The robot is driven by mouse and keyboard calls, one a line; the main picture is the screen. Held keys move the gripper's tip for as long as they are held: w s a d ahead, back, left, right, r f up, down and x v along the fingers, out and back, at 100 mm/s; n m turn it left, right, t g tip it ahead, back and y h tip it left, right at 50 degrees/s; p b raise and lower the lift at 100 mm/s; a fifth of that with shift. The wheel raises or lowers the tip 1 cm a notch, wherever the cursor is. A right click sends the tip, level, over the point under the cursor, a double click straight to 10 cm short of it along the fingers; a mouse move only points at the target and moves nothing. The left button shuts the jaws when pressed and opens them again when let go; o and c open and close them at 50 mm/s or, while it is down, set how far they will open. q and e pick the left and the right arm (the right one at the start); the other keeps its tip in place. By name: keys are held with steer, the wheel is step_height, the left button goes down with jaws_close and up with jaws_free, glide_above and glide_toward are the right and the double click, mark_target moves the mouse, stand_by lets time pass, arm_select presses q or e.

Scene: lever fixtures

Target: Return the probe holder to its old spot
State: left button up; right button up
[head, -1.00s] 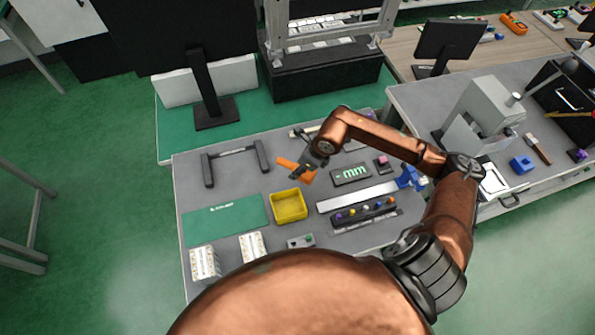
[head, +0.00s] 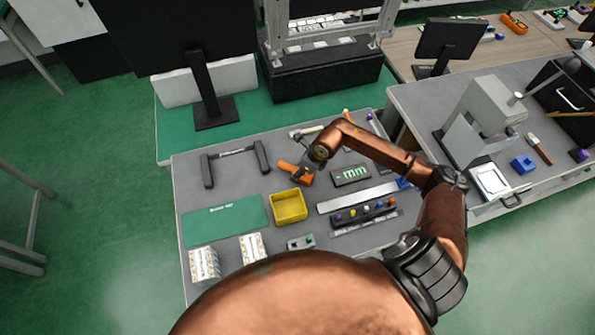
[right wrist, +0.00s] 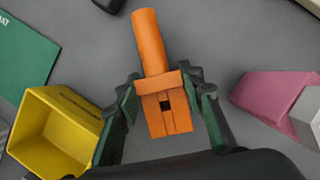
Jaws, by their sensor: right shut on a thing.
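The probe holder appears to be the orange piece with a round handle and a slotted block; it shows in the head view (head: 289,168) near the middle of the grey bench and in the right wrist view (right wrist: 151,45). My right gripper (head: 306,177) is shut on its block, with one dark finger on each side; its fingers also show in the right wrist view (right wrist: 165,108). The handle points away from the gripper. I cannot tell whether the holder touches the bench. My left gripper is not in view.
A yellow bin (head: 289,206) stands just in front of the holder. A pink block (right wrist: 272,93) shows in the right wrist view.

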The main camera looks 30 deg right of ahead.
steer(key=o, duration=1.2)
steer(key=shift+o, duration=0.2)
steer(key=shift+r, duration=0.25)
steer(key=p+v, duration=0.1)
steer(key=v, duration=1)
steer(key=shift+r, duration=0.3)
steer(key=shift+s+d+r, duration=0.1)
steer(key=shift+s, duration=0.05)
